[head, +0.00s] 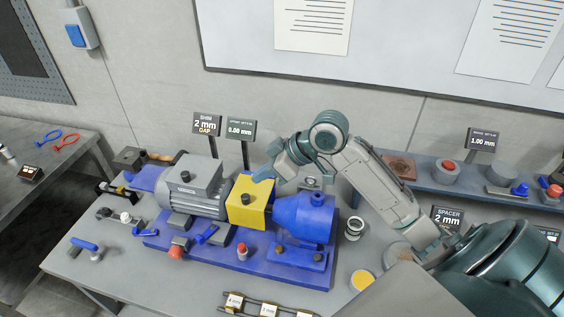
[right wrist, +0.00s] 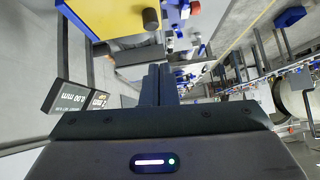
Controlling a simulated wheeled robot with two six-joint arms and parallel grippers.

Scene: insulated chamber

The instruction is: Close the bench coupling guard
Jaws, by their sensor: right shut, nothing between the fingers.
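The yellow coupling guard (head: 248,212) sits between the grey motor (head: 192,188) and the blue pump (head: 303,217) on the blue base plate. It looks lowered over the coupling, which is hidden; whether it is fully seated I cannot tell. Contact is unclear. The right wrist view shows the shut fingers (right wrist: 159,84) pointing away, with the yellow guard (right wrist: 105,14) at upper left. My left gripper is not in view.
Two small displays (head: 222,126) stand behind the motor. A blue-handled tool (head: 84,244) lies at the bench's left front. Labelled spacers (head: 267,309) sit at the front edge. A shelf (head: 450,188) with several parts runs along the back right.

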